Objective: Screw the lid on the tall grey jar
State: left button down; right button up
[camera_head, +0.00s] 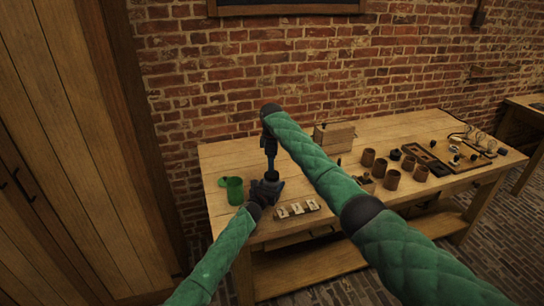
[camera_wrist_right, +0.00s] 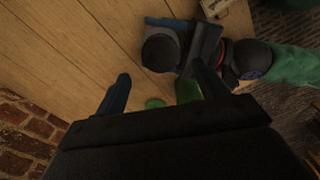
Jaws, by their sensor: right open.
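The tall grey jar (camera_wrist_right: 160,50) shows in the right wrist view as a round dark top with a grey side, between the jaws of my left gripper (camera_wrist_right: 185,42). I cannot tell whether the dark round is a lid or the open mouth. In the head view my left gripper (camera_head: 265,190) is at the table's front left, and the jar is hard to make out there. My right gripper (camera_head: 270,152) points down just above it. Its two fingers (camera_wrist_right: 163,84) are apart with nothing between them.
A green jar (camera_head: 235,190) stands left of the grippers, with a green round piece (camera_head: 222,182) beside it. A tray with pale pieces (camera_head: 297,209) lies to the right. Several brown jars (camera_head: 392,179), a wooden box (camera_head: 334,135) and a dark tray (camera_head: 427,158) stand further right.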

aim_at(272, 174)
jog(key=shift+f, duration=2.95)
jog(key=c, duration=1)
jog(key=m, duration=0.6)
jog(key=shift+m, duration=0.3)
jog(key=m, duration=0.4)
jog(key=shift+a, duration=0.1)
jog(key=m, duration=0.4)
jog(key=o, duration=1.1)
jog(key=shift+c, duration=0.2)
